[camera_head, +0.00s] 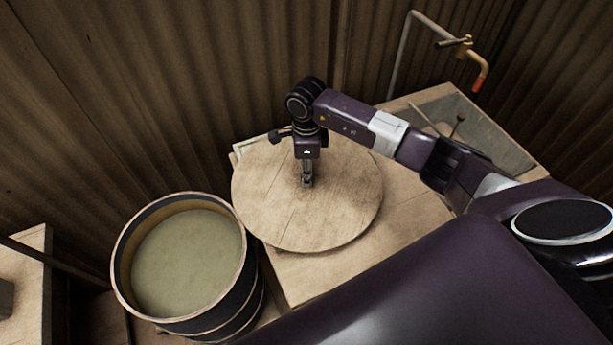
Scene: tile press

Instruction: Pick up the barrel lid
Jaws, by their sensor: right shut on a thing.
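The barrel lid (335,215) is a round, pale wooden disc over the wooden table, left of the sink. My right gripper (307,184) points down at the lid's middle and is shut there, on what seems to be its handle, which the fingers hide. I cannot tell whether the lid rests on the table or is held just above it. The barrel (118,262) stands open at the lower left, full of a murky greenish liquid. The lid's left edge shows close to the barrel's rim. My left gripper is not in view.
A sink (480,125) is set into the table's (330,275) right end, with a brass tap (466,50) on a pipe above it. Corrugated metal walls (200,80) close off the back. Another wooden surface (30,265) stands at the far left.

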